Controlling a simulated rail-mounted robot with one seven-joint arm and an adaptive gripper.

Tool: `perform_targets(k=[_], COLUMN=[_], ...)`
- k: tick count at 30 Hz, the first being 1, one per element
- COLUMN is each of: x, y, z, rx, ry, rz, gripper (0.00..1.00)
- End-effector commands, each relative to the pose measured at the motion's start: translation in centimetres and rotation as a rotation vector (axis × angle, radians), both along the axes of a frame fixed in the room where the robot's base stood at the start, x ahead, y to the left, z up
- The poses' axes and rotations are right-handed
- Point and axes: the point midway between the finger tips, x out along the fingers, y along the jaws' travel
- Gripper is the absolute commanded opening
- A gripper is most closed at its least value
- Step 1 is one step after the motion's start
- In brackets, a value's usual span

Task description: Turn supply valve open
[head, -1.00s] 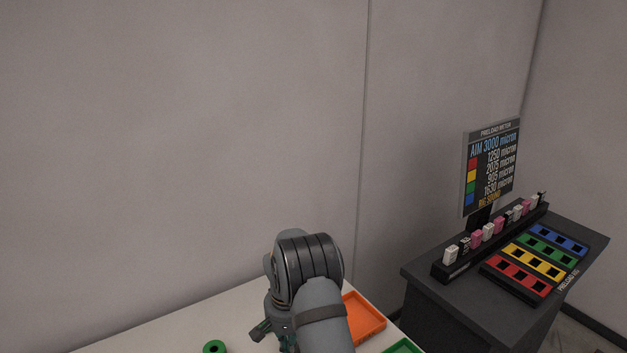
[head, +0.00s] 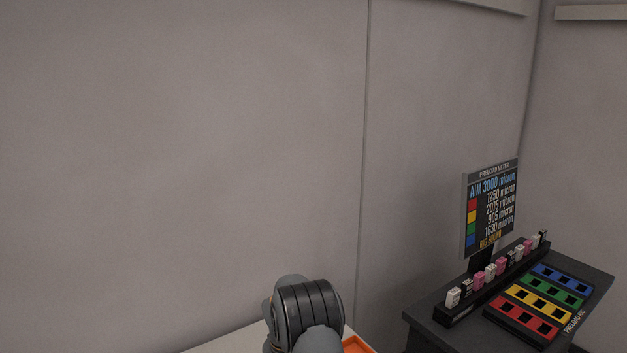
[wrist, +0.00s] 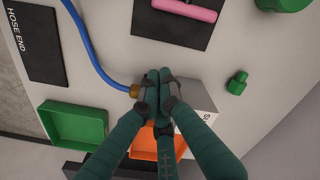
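In the wrist view, my gripper (wrist: 152,78) has its two fingers together in front of a grey block (wrist: 197,95). The block carries a white label whose visible letters seem to start with "S"; the rest is cut off by a finger. A blue hose (wrist: 88,48) runs to a brass fitting (wrist: 134,90) just left of the fingertips. No valve handle shows clearly; the fingers cover that spot. I cannot tell whether anything is between the fingertips. In the head view my gripper is out of sight.
Around the block in the wrist view are a green tray (wrist: 75,108), an orange tray (wrist: 140,153), a green knob (wrist: 237,82), a pink bar (wrist: 186,10) and a "HOSE END" plate (wrist: 38,50). In the head view, a dark stand (head: 425,318) with a meter screen (head: 490,208) is at right.

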Motion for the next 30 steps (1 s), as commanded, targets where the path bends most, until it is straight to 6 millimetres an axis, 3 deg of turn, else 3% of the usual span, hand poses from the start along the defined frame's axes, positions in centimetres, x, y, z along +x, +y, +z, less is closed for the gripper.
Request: perform_targets(k=[19,30], x=[-0.7,-0.7], y=[-0.3,-0.3], z=[0.2,4.6], rx=[0.000,0.000], ry=[-0.001,-0.001], rz=[0.000,0.000], gripper=[0.00,0.00])
